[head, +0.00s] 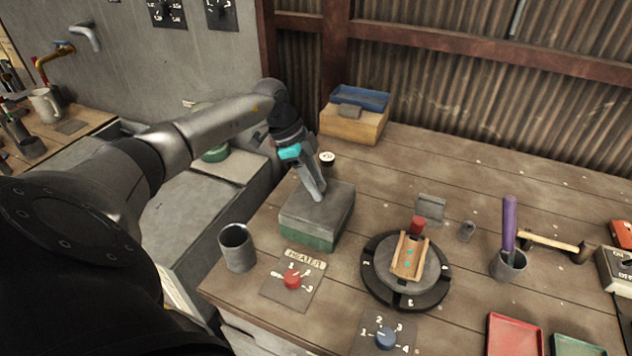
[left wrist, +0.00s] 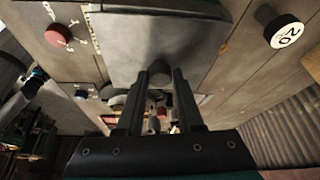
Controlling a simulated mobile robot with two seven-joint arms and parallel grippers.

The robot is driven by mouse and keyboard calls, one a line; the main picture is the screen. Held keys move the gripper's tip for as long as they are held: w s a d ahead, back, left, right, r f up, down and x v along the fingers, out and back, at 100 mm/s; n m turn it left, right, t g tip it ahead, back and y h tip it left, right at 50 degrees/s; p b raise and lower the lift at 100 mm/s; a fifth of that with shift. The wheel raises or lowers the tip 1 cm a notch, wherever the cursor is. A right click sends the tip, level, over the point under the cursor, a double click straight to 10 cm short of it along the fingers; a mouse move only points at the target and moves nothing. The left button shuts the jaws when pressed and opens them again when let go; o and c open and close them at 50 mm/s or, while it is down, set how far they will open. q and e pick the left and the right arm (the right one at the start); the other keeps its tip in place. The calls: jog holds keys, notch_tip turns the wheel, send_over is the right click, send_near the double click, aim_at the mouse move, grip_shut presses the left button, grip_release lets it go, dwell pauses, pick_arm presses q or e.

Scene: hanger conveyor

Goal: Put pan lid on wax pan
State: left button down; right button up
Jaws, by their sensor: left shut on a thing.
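The pan lid (head: 319,206) is a flat grey block-like cover with a knob, which shows between the fingers in the left wrist view (left wrist: 160,73). The wax pan (head: 308,235) shows as a green band directly under the lid. The lid looks level and lined up over the pan; I cannot tell whether it rests fully on it. My left gripper (head: 316,196) points down onto the lid and is shut on its knob; its fingers also show in the left wrist view (left wrist: 160,85). The inside of the pan is hidden. My right gripper does not show clearly.
A grey cup (head: 237,247) stands at the left front. The heater dial (head: 292,279) is in front of the pan. A round turntable (head: 371,286) with a wooden mould is to the right. A black weight (head: 327,158) and a wooden box (head: 352,124) are behind.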

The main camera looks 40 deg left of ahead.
pick_arm(q)
jog(key=shift+f, duration=0.3)
dwell(0.5)
jog(key=c, duration=0.8)
grip_release()
jog(key=o, duration=0.6)
jog(key=v, duration=1.5)
jog(key=shift+a+r+p, duration=0.1)
jog(key=shift+p, duration=0.25)
jog(key=shift+s, duration=0.1)
